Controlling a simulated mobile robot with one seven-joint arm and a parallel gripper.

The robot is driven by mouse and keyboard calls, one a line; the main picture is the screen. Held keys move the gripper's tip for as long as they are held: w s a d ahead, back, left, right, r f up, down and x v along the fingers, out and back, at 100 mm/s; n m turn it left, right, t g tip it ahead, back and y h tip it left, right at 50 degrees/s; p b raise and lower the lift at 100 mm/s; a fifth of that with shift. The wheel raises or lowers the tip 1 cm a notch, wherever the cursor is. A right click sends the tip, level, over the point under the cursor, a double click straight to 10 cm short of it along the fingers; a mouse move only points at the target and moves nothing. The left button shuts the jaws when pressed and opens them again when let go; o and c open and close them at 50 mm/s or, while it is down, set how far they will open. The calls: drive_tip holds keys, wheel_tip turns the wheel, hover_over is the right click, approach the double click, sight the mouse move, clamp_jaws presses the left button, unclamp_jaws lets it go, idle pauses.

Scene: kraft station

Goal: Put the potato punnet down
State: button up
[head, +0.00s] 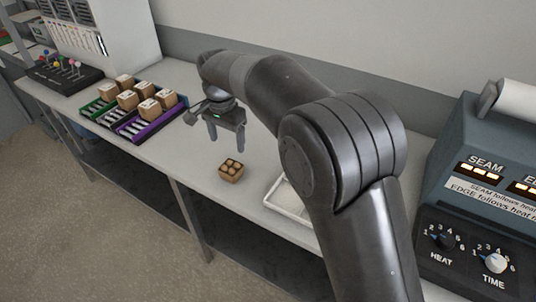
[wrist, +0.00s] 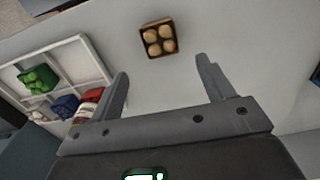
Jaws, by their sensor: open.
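The potato punnet (head: 231,171) is a small brown box with several round tan potatoes in it. It stands upright on the pale bench top, near the front edge. In the wrist view the punnet (wrist: 159,38) lies beyond the fingertips, apart from them. My gripper (head: 227,146) is open and empty, above the bench and behind the punnet in the head view. Its two spread fingers (wrist: 163,70) show in the wrist view with nothing between them.
A white divided tray (wrist: 92,50) holds green, blue and red items; my arm partly hides the tray (head: 283,208) in the head view. Green and purple crates (head: 150,124) with brown boxes stand at left. A sealing machine (head: 470,200) stands at right. Bench around the punnet is clear.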

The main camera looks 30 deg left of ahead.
drive_tip(key=w+d+r+t, duration=0.15)
drive_tip(key=d+r, duration=0.25)
drive_tip(key=d, duration=0.6)
drive_tip(key=w+d+r+y, duration=0.15)
drive_tip(key=d+r, duration=0.25)
drive_tip(key=d, duration=0.6)
drive_tip(key=w+d+r+t, duration=0.1)
drive_tip(key=w+d+r, duration=0.25)
drive_tip(key=d, duration=0.75)
drive_tip(key=s+d+r+t, duration=0.1)
drive_tip(key=s+d, duration=0.2)
drive_tip(key=d, duration=0.4)
drive_tip(key=s+d+r, duration=0.1)
drive_tip(key=s+d, duration=0.3)
drive_tip(key=d, duration=0.3)
drive_tip(key=s+d+f+t+h, duration=0.1)
drive_tip(key=s+d+f, duration=0.4)
drive_tip(key=s+d, duration=0.5)
drive_tip(key=shift+s+d+t, duration=0.25)
drive_tip(key=shift+d+t, duration=0.25)
drive_tip(key=shift+t, duration=0.05)
